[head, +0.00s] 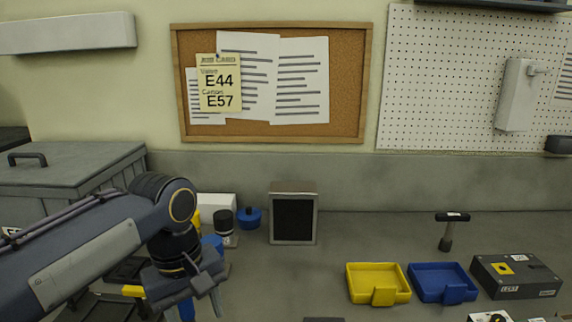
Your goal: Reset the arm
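My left arm (70,255) reaches in from the left and bends down at its wrist. My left gripper (203,292) points downward over the left part of the bench. Its fingers are small and partly hidden by the wrist, so I cannot tell whether it is open or shut. Blue pieces show behind and below it, and I cannot tell whether it touches them. My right gripper is not in view.
A yellow tray (365,283), a blue tray (428,281) and a dark grey box (515,277) are at right. A black-topped tool (449,231) stands behind. A dark-faced panel (293,218) stands centrally. A job card (219,83) reads E44, E57. The bench (365,235) is clear mid-right.

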